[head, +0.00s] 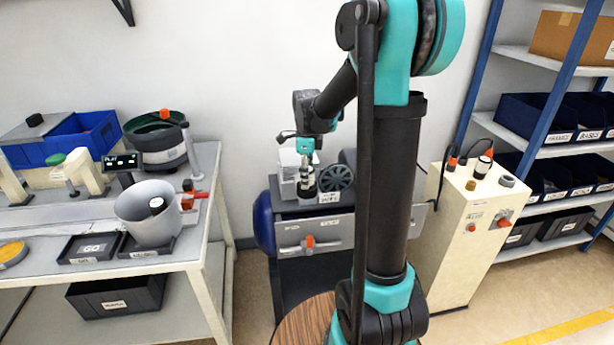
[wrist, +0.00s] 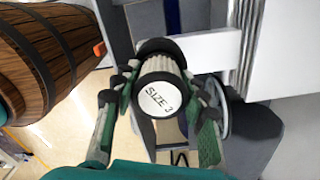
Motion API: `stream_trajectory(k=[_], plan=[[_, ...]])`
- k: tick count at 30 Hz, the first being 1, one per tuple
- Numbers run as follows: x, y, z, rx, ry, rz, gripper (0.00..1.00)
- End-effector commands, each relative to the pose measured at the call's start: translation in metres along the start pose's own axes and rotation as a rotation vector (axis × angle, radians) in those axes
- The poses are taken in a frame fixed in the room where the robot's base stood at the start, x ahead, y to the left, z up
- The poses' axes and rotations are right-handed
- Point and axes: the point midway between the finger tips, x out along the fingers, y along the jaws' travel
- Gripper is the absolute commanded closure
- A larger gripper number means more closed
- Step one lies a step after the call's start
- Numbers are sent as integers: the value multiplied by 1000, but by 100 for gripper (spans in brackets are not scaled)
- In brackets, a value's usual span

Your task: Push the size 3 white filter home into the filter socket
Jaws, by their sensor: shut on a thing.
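The white filter (wrist: 160,98) shows its round end face, printed SIZE 3, toward the wrist camera. My gripper (wrist: 166,84) is shut on it, with a finger on either side of its ribbed body. A dark round collar (wrist: 158,46), which looks like the filter socket, is at the filter's far end. How deep the filter sits in it is hidden. In the head view my gripper (head: 307,170) points down over the grey compressor unit (head: 318,225), with the filter small and mostly covered between its fingers.
A dark spoked wheel (head: 336,177) is close at the right of my gripper, and a white box (head: 290,164) stands at its left. A wooden barrel (wrist: 45,60) is at the left of the wrist view. A bench (head: 205,165) is at left, a cream cabinet (head: 455,240) at right.

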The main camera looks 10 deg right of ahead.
Motion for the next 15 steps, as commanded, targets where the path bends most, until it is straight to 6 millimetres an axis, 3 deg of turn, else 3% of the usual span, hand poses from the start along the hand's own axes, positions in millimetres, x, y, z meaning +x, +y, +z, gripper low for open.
stream_trajectory(k=[2, 3, 6, 9, 15], plan=[[0, 0, 0, 0, 0, 0, 92], [0, 0, 0, 0, 0, 0, 56], [0, 0, 0, 0, 0, 0, 44], [0, 0, 0, 0, 0, 0, 33], [0, 0, 0, 0, 0, 0, 33]])
